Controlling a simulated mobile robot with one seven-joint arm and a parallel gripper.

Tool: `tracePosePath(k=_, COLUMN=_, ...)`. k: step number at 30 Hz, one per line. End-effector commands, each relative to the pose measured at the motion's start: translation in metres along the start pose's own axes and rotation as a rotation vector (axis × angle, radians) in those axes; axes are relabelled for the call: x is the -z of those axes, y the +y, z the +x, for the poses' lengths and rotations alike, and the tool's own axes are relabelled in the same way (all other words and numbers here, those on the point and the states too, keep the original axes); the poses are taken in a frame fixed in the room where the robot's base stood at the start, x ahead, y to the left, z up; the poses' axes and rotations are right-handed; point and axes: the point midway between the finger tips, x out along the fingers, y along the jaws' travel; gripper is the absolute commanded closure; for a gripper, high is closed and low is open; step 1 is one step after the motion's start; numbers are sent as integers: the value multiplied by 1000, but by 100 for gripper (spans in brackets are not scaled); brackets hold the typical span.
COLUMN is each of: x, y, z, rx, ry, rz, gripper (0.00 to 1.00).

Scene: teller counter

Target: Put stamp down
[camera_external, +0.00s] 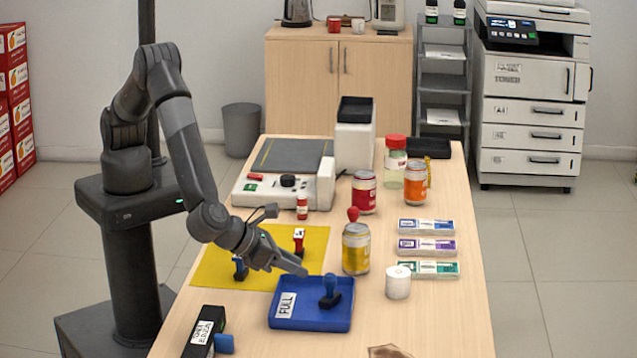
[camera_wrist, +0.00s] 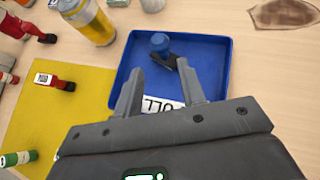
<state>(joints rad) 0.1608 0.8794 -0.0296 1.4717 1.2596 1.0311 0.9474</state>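A stamp with a blue handle and dark base (camera_external: 331,288) stands in the blue tray (camera_external: 340,322) marked FULL. In the wrist view the stamp (camera_wrist: 160,43) is near the far side of the tray (camera_wrist: 216,80), just beyond my fingertips. My gripper (camera_external: 301,271) is above the tray's back left part, to the left of the stamp. In the wrist view my gripper (camera_wrist: 159,67) has its fingers spread, with nothing held between them.
A yellow can (camera_external: 356,250) and a white roll (camera_external: 398,283) stand nearby. A black stapler-like box (camera_external: 203,332) lies front left. The counter's front right is mostly clear.

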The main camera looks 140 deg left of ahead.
Motion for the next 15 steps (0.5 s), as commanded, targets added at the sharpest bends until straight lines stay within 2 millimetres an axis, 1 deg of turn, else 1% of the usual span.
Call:
tracePosePath(k=2, x=-6, y=3, z=-7, rx=-1, ry=5, rz=-21, gripper=63)
tracePosePath(k=4, x=-17, y=9, z=-15, rx=-7, ry=19, rz=-62, gripper=63)
tracePosePath(k=7, x=-40, y=26, z=-34, rx=-21, ry=54, rz=-163, gripper=63)
tracePosePath(k=12, x=-82, y=70, z=-75, rx=-58, ry=137, rz=-393, gripper=63)
tracePosePath(k=15, x=-102, y=98, z=-99, rx=-80, ry=188, rz=-529, gripper=63)
